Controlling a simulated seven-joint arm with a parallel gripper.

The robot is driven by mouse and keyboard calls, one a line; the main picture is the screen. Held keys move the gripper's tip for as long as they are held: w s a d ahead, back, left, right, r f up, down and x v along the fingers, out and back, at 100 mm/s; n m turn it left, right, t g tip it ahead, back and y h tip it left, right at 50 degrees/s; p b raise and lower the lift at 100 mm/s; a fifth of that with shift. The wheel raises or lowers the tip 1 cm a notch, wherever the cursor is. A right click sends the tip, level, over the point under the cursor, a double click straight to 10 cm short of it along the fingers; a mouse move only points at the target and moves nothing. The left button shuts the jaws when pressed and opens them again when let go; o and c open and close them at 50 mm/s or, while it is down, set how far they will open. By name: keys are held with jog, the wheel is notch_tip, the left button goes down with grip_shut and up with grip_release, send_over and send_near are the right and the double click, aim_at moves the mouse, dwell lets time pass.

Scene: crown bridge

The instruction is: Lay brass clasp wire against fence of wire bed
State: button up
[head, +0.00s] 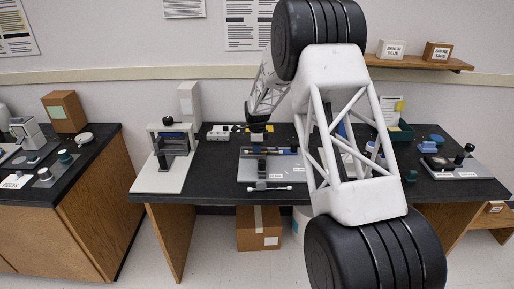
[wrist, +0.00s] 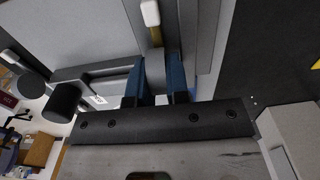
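In the head view, my gripper (head: 258,136) is over the back left part of the grey wire bed (head: 248,171). In the wrist view, its two blue fingers (wrist: 157,77) stand a little apart, on either side of a small grey piece. A narrow brass-coloured strip (wrist: 157,38) with a white end runs up from between the fingertips; it may be the brass clasp wire. I cannot tell whether the fingers touch it. A yellowish strip (head: 286,152) also shows on the bed in the head view. The fence cannot be made out clearly.
A dark rod with white ends (head: 270,187) lies at the bed's front. A white-framed stand (head: 163,181) is at the left, and another plate (head: 470,169) at the right. My arm hides the middle of the desk.

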jog(key=o, duration=0.5)
jog(key=shift+c, duration=0.2)
jog(key=shift+r, duration=0.1)
jog(key=shift+r, duration=3.8)
jog(key=shift+s, duration=0.1)
